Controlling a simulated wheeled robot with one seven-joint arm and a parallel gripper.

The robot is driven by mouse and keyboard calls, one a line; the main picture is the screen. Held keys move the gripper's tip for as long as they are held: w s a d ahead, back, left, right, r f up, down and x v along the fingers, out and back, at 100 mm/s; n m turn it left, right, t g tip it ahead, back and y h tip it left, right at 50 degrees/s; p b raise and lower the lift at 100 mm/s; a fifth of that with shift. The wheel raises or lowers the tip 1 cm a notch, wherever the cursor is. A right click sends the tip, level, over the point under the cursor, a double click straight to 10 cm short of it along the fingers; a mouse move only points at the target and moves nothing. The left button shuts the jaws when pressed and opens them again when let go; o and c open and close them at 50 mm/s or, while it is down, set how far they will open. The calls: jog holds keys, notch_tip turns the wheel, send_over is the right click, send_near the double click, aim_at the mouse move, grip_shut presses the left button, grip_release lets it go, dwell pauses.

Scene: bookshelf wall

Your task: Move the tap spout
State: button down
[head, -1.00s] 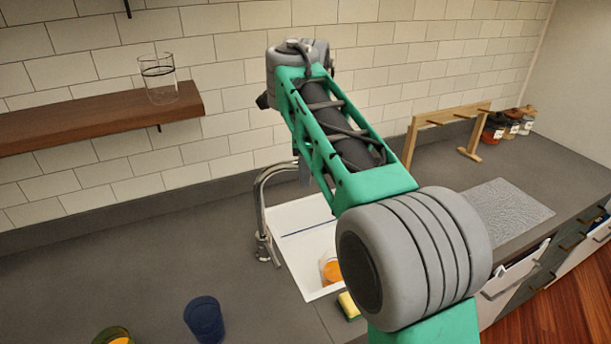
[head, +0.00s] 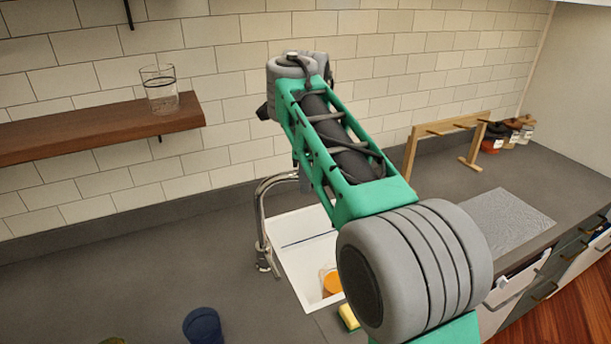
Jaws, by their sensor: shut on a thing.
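The tap (head: 262,222) is a shiny metal pipe standing on the dark counter at the left edge of the white sink (head: 290,262). Its curved spout (head: 276,181) arches to the right over the sink's back edge. My gripper (head: 304,182) is at the spout's far end, low behind my green arm link, and only a small grey part of it shows. It is shut on the spout; the exact contact is mostly hidden by my arm.
An orange item (head: 332,283) lies in the sink, with a yellow sponge (head: 348,317) at its front edge. A blue cup (head: 203,326) stands on the front counter. A glass (head: 160,90) stands on the wooden shelf (head: 100,128).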

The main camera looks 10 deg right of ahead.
dwell(0.8)
jog(key=w+n+b, duration=0.3)
jog(key=w+n, duration=0.1)
jog(key=shift+w+d+n+y+b, duration=0.1)
jog(key=shift+w+n+y+b, duration=0.2)
jog(key=shift+n+y+b, duration=0.1)
jog(key=c, duration=1.1)
grip_release()
jog(key=shift+r, duration=0.1)
notch_tip(320, 180, up, 8)
jog(key=s+p, duration=0.1)
jog(key=p, duration=0.3)
jog(key=shift+s+d+f, duration=0.15)
jog(key=shift+s+f, duration=0.1)
